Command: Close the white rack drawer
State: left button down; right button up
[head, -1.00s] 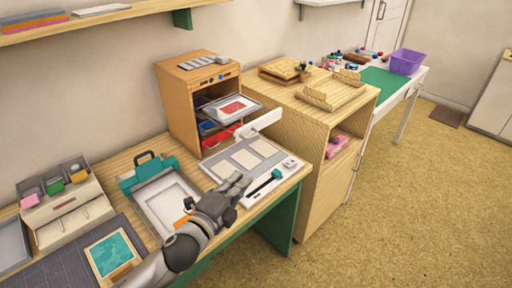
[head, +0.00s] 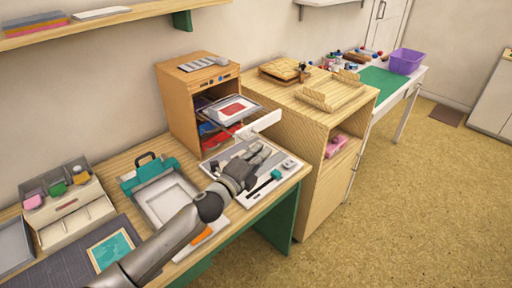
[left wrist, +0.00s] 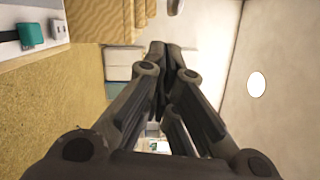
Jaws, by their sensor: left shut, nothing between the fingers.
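The wooden rack (head: 183,105) stands at the back of the left table. Its upper drawer (head: 236,109), a grey tray with a red-and-white item in it, is pulled out to the front right. The drawer's white front panel (head: 262,123) sticks out clear of the rack. My left gripper (head: 262,151) is shut and empty, just below and in front of that panel, over the grey board. A small gap seems to show between them. In the left wrist view the fingers (left wrist: 172,60) are together; I cannot make out the drawer there for certain. My right gripper is not in view.
A grey board (head: 212,168) with light squares lies under my gripper. A teal-clamped frame (head: 135,181) is beside my arm. A beige drawer box (head: 78,221) stands at the left. A wooden cabinet (head: 310,118) stands close on the right.

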pick_arm(q)
jog(key=shift+w+a+r, duration=0.15)
jog(key=shift+w+a, duration=0.5)
jog(key=shift+a, duration=0.05)
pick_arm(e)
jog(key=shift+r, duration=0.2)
